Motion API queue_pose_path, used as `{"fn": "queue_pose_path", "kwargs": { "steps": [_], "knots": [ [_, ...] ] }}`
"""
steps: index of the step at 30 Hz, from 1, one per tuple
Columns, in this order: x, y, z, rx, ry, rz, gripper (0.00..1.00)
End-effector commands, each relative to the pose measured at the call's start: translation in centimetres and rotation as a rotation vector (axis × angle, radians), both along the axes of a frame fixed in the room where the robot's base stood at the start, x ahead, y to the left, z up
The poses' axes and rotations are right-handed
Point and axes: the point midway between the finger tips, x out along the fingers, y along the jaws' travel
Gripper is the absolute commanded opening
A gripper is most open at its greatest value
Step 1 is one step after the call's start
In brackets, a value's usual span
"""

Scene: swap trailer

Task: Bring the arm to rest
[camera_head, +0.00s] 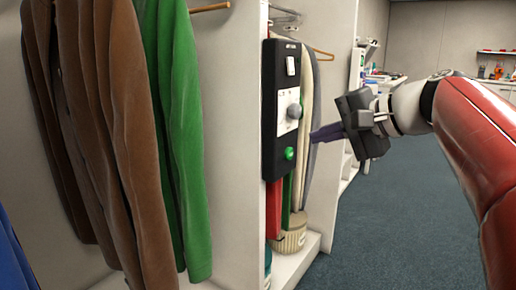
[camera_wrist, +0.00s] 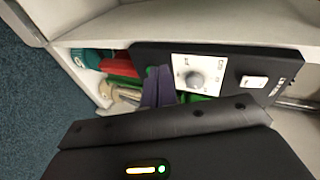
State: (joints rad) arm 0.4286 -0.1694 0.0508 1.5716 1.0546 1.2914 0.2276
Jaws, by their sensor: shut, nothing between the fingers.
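My gripper (camera_head: 326,133) is in the right half of the head view, at the end of my red and white arm. Its purple fingers are shut with nothing between them. They point left toward a black control panel (camera_head: 269,110) with a white switch, a grey knob and a green button. In the head view the fingertips appear a little right of the panel's edge; contact cannot be told. In the wrist view the fingers (camera_wrist: 158,85) overlap the lower edge of the panel (camera_wrist: 230,66), and part of the green button shows beside them.
A brown coat (camera_head: 115,140) and a green coat (camera_head: 178,130) hang in the open closet at left. Pale clothes hang behind the panel, above a woven basket (camera_head: 290,238). The blue-grey carpet (camera_head: 395,225) at right is clear. Shelves and a counter stand at the back.

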Motion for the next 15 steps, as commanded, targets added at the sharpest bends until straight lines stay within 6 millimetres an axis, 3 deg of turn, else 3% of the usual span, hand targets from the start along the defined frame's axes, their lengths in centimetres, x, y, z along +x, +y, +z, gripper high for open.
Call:
{"fn": "queue_pose_path", "kwargs": {
  "steps": [1,3,9,12,15],
  "knots": [
    [-2.2,1.3,-3.1,-0.105,0.033,0.007,0.00],
    [-5.1,1.9,-7.6,-0.267,0.071,0.020,0.00],
    [-13.8,0.8,-19.4,-0.735,0.109,0.140,0.00],
    [-17.1,-0.4,-23.6,-0.923,0.093,0.216,0.00],
    [-19.0,-1.4,-26.3,-1.051,0.073,0.278,0.00]
  ]
}}
